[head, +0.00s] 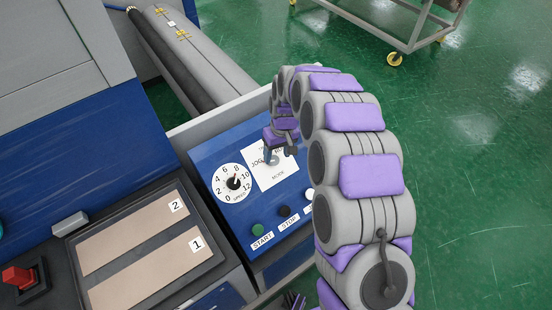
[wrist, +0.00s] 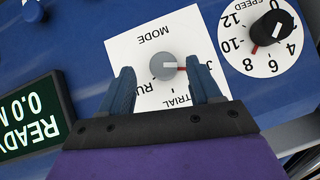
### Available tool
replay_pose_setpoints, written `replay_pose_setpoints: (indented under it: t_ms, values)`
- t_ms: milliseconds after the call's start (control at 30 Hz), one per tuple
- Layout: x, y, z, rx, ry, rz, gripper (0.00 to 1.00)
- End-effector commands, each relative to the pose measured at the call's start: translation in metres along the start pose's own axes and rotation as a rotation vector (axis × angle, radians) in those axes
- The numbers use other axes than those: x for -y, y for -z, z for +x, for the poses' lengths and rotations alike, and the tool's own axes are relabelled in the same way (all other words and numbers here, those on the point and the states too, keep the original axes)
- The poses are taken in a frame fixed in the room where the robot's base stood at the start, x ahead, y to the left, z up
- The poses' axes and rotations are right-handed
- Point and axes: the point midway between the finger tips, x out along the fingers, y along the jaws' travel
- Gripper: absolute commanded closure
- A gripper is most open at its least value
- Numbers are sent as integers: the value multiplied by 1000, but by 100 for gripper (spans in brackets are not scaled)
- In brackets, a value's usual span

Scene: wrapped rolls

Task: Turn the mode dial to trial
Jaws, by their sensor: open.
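The mode dial (wrist: 163,67) is a round grey knob on a white card (wrist: 135,48) marked MODE. The card reads upside down in the wrist view. My gripper (wrist: 161,68) is open, one finger on each side of the knob with gaps between. In the head view my gripper (head: 279,146) is over the card (head: 277,178); contact cannot be told.
A speed dial (head: 234,183) sits beside the card on the blue panel (head: 237,213). START (head: 257,229) and STOP (head: 284,211) buttons are below. A green-lit display (wrist: 35,118) reads READY.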

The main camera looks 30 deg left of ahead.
Motion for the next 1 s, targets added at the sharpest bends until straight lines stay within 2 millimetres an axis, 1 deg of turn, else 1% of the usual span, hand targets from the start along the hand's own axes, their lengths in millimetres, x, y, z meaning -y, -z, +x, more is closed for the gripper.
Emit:
replay_pose_setpoints:
  t_ms: [33,200,333,567,1000]
  values:
    - [1,0,9,4,0,-1,37]
    - [1,2,24,6,-2,0,37]
    - [1,1,26,3,-1,0,37]
    - [-1,-1,24,-1,0,0,38]
    - [0,2,26,3,-2,0,80]
